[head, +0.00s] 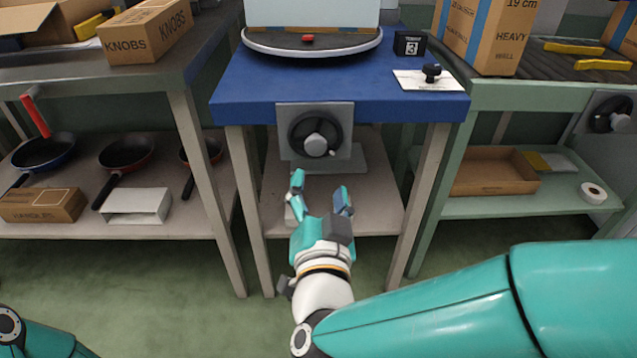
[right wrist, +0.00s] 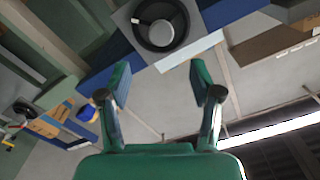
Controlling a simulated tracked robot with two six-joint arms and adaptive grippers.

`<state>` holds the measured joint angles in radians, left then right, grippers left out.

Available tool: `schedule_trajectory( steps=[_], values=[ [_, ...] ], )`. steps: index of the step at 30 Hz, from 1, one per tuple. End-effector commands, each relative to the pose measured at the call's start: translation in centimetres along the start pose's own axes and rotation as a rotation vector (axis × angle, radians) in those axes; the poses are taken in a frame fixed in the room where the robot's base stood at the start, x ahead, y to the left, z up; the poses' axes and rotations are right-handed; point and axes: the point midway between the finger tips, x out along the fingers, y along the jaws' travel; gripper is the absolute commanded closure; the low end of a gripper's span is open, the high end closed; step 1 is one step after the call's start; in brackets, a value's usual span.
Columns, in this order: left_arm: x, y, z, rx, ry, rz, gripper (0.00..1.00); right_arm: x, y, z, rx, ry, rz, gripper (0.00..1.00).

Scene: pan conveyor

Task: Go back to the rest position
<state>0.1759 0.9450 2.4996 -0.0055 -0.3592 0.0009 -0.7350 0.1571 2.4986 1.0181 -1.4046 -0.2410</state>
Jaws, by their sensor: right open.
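My right gripper (head: 322,196) is open and empty in the middle of the head view. It is in front of the blue table, below its top. A grey plate with a black round knob (head: 315,134) is on the front of that table, just beyond the fingertips. In the right wrist view the open fingers (right wrist: 158,80) have nothing between them, and the round knob (right wrist: 160,22) shows above them. Of my left arm only a teal part shows at the lower left of the head view; its gripper is out of view.
The blue table (head: 260,95) carries a round turntable (head: 312,45) and a black knob on a white plate (head: 431,76). A left bench holds a KNOBS box (head: 148,32), with pans (head: 125,153) below. A right bench (head: 520,97) holds a tall carton (head: 487,35). Floor in front is clear.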

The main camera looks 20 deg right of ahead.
Motion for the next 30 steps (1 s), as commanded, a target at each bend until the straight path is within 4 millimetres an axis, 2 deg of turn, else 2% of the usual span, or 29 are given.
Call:
schedule_trajectory(
  steps=[11, 14, 17, 20, 23, 24, 26, 27, 30],
  values=[
    [0.0, 0.0, 0.0, 0.000, 0.000, 0.000, 0.60, 0.2, 0.1, -0.1, 0.000, 0.001, 0.004, 0.36],
    [-0.2, 0.1, 0.0, 0.000, 0.000, 0.000, 0.60, 0.9, 1.3, -0.1, -0.010, 0.003, 0.040, 0.36],
    [-0.7, 0.2, 0.0, 0.000, 0.000, 0.000, 0.60, 2.6, 4.1, 1.0, -0.058, -0.014, 0.123, 0.36],
    [-1.4, 0.5, 0.0, 0.000, 0.000, 0.000, 0.60, 4.7, 8.9, 3.4, -0.145, -0.056, 0.245, 0.36],
    [-2.2, 0.8, 0.0, 0.000, 0.000, 0.000, 0.60, 6.6, 14.2, 7.9, -0.251, -0.172, 0.323, 0.36],
    [-2.5, 0.9, 0.0, 0.000, 0.000, 0.000, 0.60, 7.0, 16.2, 10.2, -0.279, -0.244, 0.336, 0.36],
    [-2.8, 1.0, 0.0, 0.000, 0.000, 0.000, 0.60, 6.9, 19.0, 14.0, -0.306, -0.366, 0.344, 0.36],
    [-3.0, 1.1, 0.0, 0.000, 0.000, 0.000, 0.60, 6.4, 20.6, 16.5, -0.314, -0.453, 0.345, 0.36],
    [-3.5, 1.3, 0.0, 0.000, 0.000, 0.000, 0.60, 3.9, 24.2, 22.9, -0.306, -0.693, 0.332, 0.36]
  ],
)
